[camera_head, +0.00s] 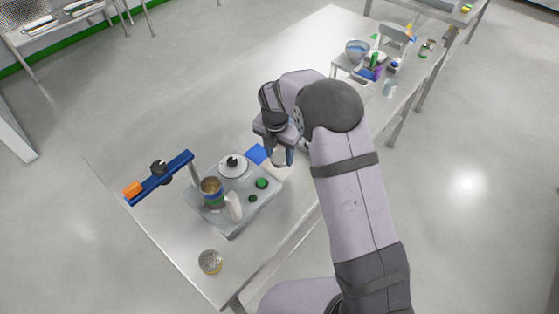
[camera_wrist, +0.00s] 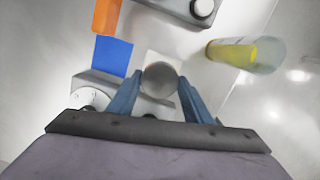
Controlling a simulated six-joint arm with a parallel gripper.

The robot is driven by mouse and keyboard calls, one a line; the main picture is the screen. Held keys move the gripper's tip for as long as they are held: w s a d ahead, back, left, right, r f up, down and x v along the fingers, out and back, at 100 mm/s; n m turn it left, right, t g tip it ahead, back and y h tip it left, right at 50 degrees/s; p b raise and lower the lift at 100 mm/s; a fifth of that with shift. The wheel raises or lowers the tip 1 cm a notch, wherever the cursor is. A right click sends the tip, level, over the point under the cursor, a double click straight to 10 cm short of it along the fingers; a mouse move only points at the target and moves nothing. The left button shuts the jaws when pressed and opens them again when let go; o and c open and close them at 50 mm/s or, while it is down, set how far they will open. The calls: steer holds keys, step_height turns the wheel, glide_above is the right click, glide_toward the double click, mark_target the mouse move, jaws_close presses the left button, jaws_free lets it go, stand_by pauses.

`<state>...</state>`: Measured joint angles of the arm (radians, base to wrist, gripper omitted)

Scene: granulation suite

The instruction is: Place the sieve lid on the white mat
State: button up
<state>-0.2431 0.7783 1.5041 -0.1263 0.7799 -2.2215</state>
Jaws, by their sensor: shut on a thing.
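My gripper (camera_wrist: 160,95) has its two blue fingers shut on a round, smooth grey object, which I take to be the sieve lid (camera_wrist: 158,78). In the head view my gripper (camera_head: 281,158) hangs close beside the white mat (camera_head: 277,173), apparently above the table, though the gap is hard to judge. In the wrist view the white mat (camera_wrist: 151,58) shows just beyond the lid, which hides part of it. The lid is mostly hidden by the fingers in the head view.
A blue mat (camera_head: 256,153) lies next to the white one. A speckled round container (camera_head: 210,262) is near the front. A yellow-filled vessel (camera_wrist: 240,54) lies right in the wrist view.

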mark_target(279, 158)
steer(key=shift+f+p, duration=0.45)
steer(key=shift+f, duration=1.4)
steer(key=shift+f, duration=0.15)
steer(key=o, duration=1.1)
steer(key=r, duration=0.4)
steer(key=s+r+b, duration=0.1)
steer(key=r, duration=0.3)
steer(key=a+r+b, duration=0.1)
steer(key=r, duration=0.3)
steer(key=shift+s+r, duration=0.15)
steer(key=shift+d, duration=0.1)
